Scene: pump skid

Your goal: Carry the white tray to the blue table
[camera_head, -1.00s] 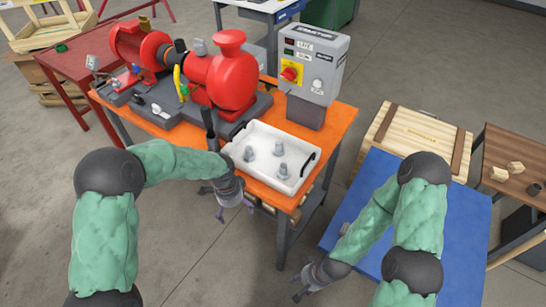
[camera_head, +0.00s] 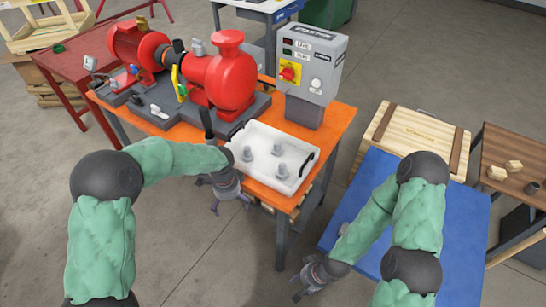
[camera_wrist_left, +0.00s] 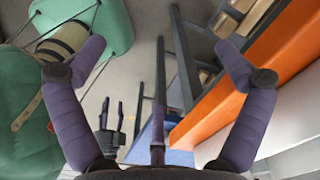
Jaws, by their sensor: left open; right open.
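The white tray (camera_head: 262,174) sits on the orange bench top, with three grey bolt-like parts standing in it and a black handle at its right end. My left gripper (camera_head: 230,205) is open and empty at the tray's near left side, beside the bench's front edge. In the left wrist view its fingers (camera_wrist_left: 160,70) are spread with nothing between them, and a white corner of the tray (camera_wrist_left: 300,160) shows at lower right. The blue table (camera_head: 372,190) stands at right, partly hidden by my right arm. My right gripper (camera_head: 306,284) is open and empty near its front left corner.
The orange bench (camera_head: 339,120) also carries the red pump (camera_head: 232,85) and a grey starter box (camera_head: 308,65) behind the tray. A wooden crate (camera_head: 420,135) stands behind the blue table, and a brown table (camera_head: 515,165) is at right. Floor shows between bench and blue table.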

